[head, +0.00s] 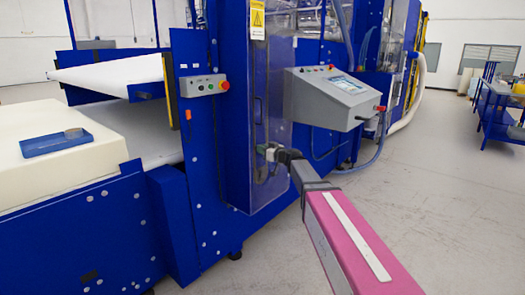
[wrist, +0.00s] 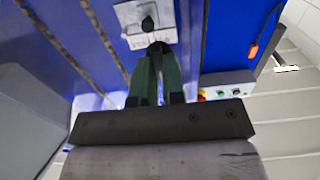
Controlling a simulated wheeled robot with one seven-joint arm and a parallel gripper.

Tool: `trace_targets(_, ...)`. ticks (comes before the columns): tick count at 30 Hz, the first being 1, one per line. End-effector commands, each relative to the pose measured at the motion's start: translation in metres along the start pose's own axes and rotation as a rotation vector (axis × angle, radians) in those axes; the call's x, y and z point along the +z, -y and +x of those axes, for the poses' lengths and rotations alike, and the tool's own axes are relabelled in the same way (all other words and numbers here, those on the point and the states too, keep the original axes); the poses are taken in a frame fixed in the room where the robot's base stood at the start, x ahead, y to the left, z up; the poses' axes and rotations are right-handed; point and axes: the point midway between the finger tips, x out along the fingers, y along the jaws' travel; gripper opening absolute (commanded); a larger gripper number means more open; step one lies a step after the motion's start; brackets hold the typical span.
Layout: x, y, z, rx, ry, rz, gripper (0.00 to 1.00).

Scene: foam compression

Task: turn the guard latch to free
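The guard latch shows in the wrist view as a pale grey plate (wrist: 127,17) with a black knob (wrist: 147,24) at the top centre. My gripper (wrist: 158,48) reaches the lower part of the plate, just below the knob. Its two dark green fingers run close together, with a narrow gap between them farther back. A small black part shows at the fingertips; I cannot tell whether it is gripped or only touched. In the head view my gripper (head: 268,151) is at the clear guard door (head: 240,120) and hides most of the latch.
A grey control console (head: 335,97) juts out right of the door, above my arm. A button box (head: 203,85) is on the blue post to the left, and shows in the wrist view (wrist: 225,91). A foam block (head: 65,140) lies at the left.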

Motion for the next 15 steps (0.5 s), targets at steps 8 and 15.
trace_targets(8,0.0002,0.0,-0.0001,-0.001,0.0,0.046,0.0)
trace_targets(15,0.0003,-0.0006,-0.0001,-0.001,0.0,0.192,0.0)
